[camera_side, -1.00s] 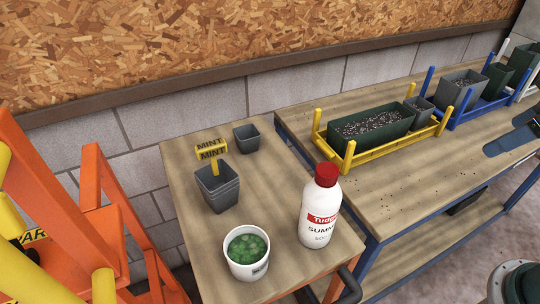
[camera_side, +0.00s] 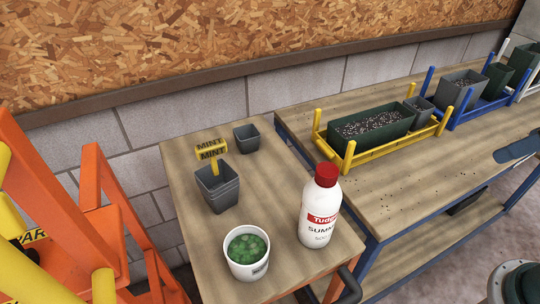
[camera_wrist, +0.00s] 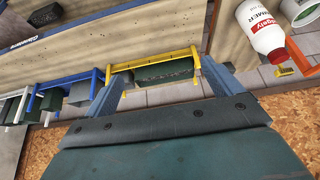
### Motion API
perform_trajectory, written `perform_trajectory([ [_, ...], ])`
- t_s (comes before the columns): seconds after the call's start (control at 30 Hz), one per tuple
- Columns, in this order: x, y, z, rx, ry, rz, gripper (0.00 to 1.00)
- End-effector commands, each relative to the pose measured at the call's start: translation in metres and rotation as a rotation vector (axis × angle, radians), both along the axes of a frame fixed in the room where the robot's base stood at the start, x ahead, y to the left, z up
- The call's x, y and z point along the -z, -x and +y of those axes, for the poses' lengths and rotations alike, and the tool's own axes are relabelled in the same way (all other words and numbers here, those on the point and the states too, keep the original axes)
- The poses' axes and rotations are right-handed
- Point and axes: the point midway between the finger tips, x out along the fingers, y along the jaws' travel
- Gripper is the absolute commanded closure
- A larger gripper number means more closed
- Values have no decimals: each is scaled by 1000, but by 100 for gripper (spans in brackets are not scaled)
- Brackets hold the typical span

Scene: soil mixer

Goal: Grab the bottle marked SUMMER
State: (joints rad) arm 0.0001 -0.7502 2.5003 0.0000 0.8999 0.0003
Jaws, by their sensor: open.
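The bottle (camera_side: 319,215) is white with a red cap and a red label band, and black text below it that seems to start with "SUM". It stands upright near the front right corner of the small wooden table in the side view. In the wrist view, the bottle (camera_wrist: 258,30) is at the upper right, with "MMER" readable. My gripper (camera_wrist: 160,70) is open and empty, its two fingers spread wide, with the bottle to the right outside them.
A white bucket of green pieces (camera_side: 247,272) stands left of the bottle. Dark pots with a yellow MINT sign (camera_side: 212,152) and a small pot (camera_side: 246,140) stand behind. A yellow rack (camera_side: 396,146) and a blue rack (camera_side: 484,106) hold planters on the larger table.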

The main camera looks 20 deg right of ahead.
Motion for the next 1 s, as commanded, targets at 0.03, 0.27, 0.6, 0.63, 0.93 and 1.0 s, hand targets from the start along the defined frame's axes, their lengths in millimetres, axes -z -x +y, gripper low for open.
perform_trajectory([
  [0.03,0,0,0,0,0,0,9],
  [0.27,0,0,0,0,0,0,9],
  [0.6,0,0,0,0,0,0,36],
  [0.63,0,0,0,0,0,0,36],
  [0.93,-3,-7,6,-39,1,-2,36],
  [1.0,-6,-13,13,-75,2,-5,36],
])
